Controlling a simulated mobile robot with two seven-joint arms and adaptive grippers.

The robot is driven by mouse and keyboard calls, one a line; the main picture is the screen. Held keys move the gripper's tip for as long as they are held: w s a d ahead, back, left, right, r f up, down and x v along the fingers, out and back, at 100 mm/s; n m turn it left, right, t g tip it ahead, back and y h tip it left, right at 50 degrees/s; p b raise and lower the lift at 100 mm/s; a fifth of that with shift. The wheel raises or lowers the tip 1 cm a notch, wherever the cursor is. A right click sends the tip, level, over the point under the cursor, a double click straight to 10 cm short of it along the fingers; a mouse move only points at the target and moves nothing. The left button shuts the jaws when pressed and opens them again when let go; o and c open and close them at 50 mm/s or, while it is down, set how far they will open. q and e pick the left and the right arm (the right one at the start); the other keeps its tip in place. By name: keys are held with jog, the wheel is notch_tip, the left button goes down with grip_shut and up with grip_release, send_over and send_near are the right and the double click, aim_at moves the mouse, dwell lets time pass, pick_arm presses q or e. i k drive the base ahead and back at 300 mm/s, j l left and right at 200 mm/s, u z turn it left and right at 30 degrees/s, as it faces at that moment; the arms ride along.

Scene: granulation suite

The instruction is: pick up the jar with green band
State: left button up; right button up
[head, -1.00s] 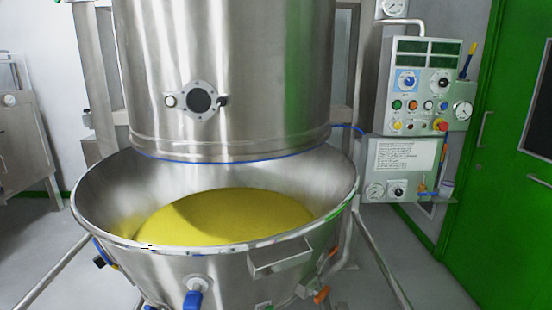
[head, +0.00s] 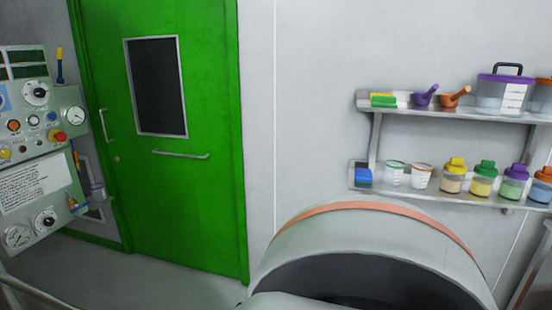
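A clear jar with a green lid (head: 483,179) stands upright on the lower wall shelf at the right in the head view. It has yellow contents. It stands between a jar with a yellow lid (head: 453,176) and a jar with a purple lid (head: 513,182). A jar with an orange lid (head: 541,186) stands at the right edge of the picture. A band on the green-lidded jar's body is too small to make out. Neither of my grippers is in view.
The lower shelf (head: 440,195) also holds a blue block (head: 363,177) and two beakers, one green-rimmed (head: 394,173), one orange-rimmed (head: 421,175). A large grey rounded shape (head: 320,238) with an orange band fills the foreground below. A green door (head: 200,215) and control panel (head: 35,185) are left.

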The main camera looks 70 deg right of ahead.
aim_at(481, 185)
jog(key=z, duration=3.65)
jog(key=i+l+z, duration=0.1)
jog(key=i+l, duration=0.45)
jog(key=l, duration=0.2)
jog(key=z, duration=0.05)
